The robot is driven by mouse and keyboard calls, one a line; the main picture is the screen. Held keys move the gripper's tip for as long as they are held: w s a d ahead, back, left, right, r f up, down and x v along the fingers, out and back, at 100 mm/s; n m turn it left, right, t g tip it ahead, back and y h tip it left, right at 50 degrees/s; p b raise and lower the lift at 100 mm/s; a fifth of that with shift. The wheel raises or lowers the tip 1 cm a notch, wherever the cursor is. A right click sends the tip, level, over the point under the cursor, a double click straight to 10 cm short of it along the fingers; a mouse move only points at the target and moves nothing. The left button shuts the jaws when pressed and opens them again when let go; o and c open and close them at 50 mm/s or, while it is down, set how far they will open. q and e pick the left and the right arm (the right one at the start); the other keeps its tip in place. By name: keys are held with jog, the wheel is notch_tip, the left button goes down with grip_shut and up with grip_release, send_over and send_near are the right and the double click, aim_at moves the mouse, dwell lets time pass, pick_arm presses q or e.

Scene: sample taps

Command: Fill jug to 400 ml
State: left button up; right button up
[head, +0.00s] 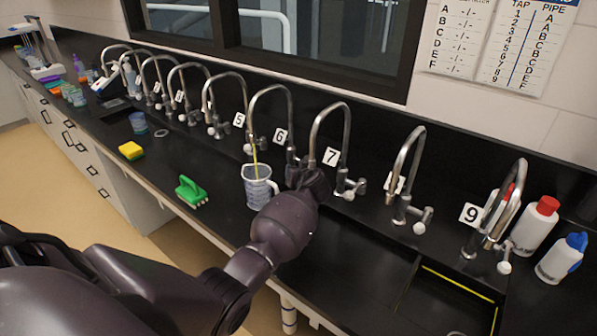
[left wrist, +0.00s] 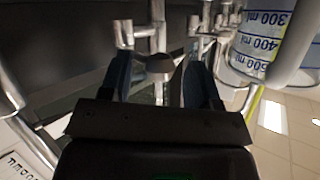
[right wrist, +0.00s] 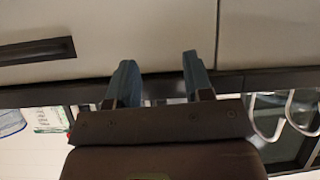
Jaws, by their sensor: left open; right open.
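The clear jug (head: 257,190) stands on the dark counter under the spout of tap 6 (head: 271,92). A thin yellow stream (head: 256,162) runs from the spout into the jug. In the left wrist view the jug (left wrist: 270,45) is upside down at the upper right, with 300, 400 and 500 ml marks; I cannot read the liquid level. My left gripper (left wrist: 158,65) is open, its blue fingers either side of a tap knob (left wrist: 160,66); in the head view my arm hides the fingers. My right gripper (right wrist: 158,75) is open and empty, in front of pale cabinet fronts.
More taps line the back, including tap 7 (head: 330,128) and tap 9 (head: 505,205). A green brush (head: 191,192) and a yellow sponge (head: 131,150) lie left of the jug. Bottles (head: 535,225) stand at the far right. A tap-and-pipe chart (head: 522,45) hangs on the wall.

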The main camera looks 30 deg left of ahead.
pick_arm(q)
jog(key=shift+w+a+f, duration=0.1)
jog(key=shift+w+a, duration=0.1)
jog(key=shift+a, duration=0.05)
